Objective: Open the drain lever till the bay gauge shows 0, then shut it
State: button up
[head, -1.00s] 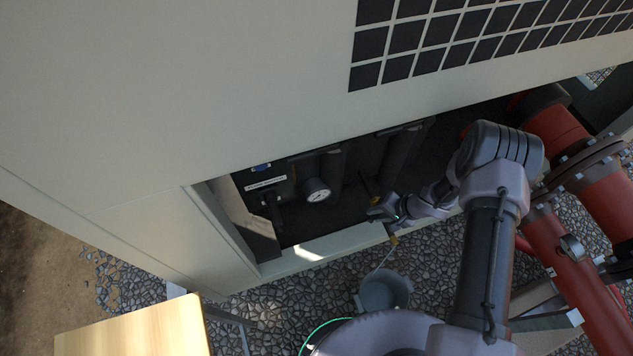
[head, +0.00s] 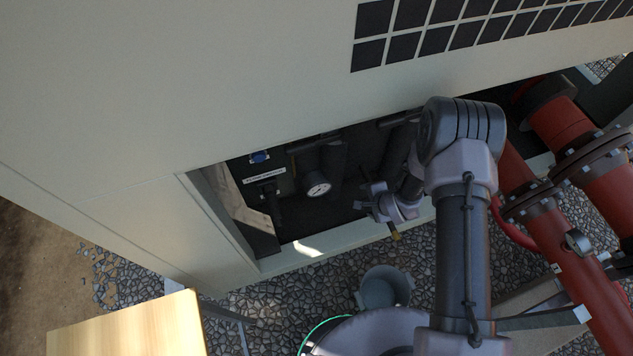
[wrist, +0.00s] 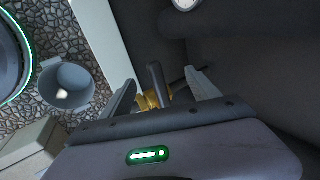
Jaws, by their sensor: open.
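The drain lever (wrist: 156,82) is a dark handle on a brass valve (wrist: 148,101). It stands between the two fingers of my gripper (wrist: 160,76) in the wrist view, with gaps showing on both sides. In the head view my open gripper (head: 370,197) is inside the low chiller opening, and the brass outlet (head: 396,235) shows just below it. The round white bay gauge (head: 319,189) is left of my gripper; its needle is too small to read. A gauge edge (wrist: 186,3) also shows at the top of the wrist view.
A grey bucket (head: 405,284) stands on gravel below the outlet. The bay's pale sill (head: 345,240) runs along the opening's front. Red flanged pipes (head: 570,135) are at right, a wooden board (head: 130,328) at lower left. Dark pipes (head: 332,165) hang inside the bay.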

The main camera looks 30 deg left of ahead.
jog(key=p+v, duration=0.5)
jog(key=v, duration=0.2)
dwell(0.4)
jog(key=shift+r, duration=0.1)
